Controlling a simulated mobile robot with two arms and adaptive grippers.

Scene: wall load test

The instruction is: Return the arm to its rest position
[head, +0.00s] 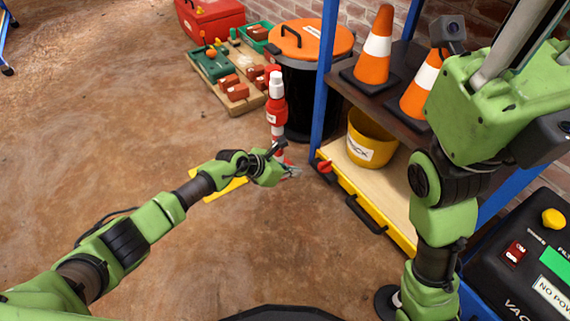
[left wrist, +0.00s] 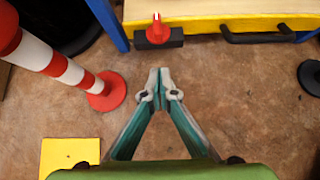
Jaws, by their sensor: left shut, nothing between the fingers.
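My left gripper (head: 291,172) is at the end of my outstretched left arm, over the floor in front of the shelf. In the left wrist view the left gripper (left wrist: 159,78) has its two fingertips together with nothing between them. My right arm stands at the right of the head view, folded upward. Its gripper fingers cannot be made out there.
A red-and-white post (left wrist: 62,65) stands close to the left gripper. A red knob (left wrist: 157,30) is on the yellow-edged shelf (left wrist: 210,22). A yellow plate (left wrist: 68,154) lies on the floor. Orange cones (head: 376,50) stand on the shelf. The floor at left is free.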

